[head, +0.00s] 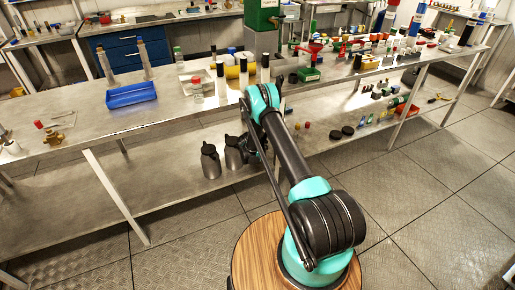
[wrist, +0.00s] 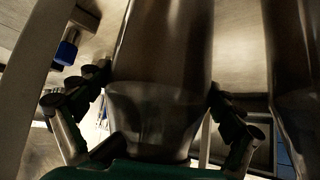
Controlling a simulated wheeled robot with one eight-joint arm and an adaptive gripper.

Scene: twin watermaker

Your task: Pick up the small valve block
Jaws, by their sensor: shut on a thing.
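My gripper (head: 246,148) is low at the lower shelf, beside the dark metal jugs. In the wrist view my gripper (wrist: 156,104) has its fingers on both sides of a large dark metal jug (wrist: 160,60) and is shut on it. A second dark metal jug (head: 211,162) stands to the left in the head view. A small brass fitting (head: 53,138) sits at the left end of the bench top; I cannot tell whether it is the small valve block. I see no valve block in the fingers.
The long metal bench (head: 60,101) carries a blue tray (head: 131,95) and several bottles. Small parts and black discs (head: 341,132) lie on the lower shelf to the right. Another dark upright form (wrist: 290,75) is close on the wrist view's right. The lower shelf's left is clear.

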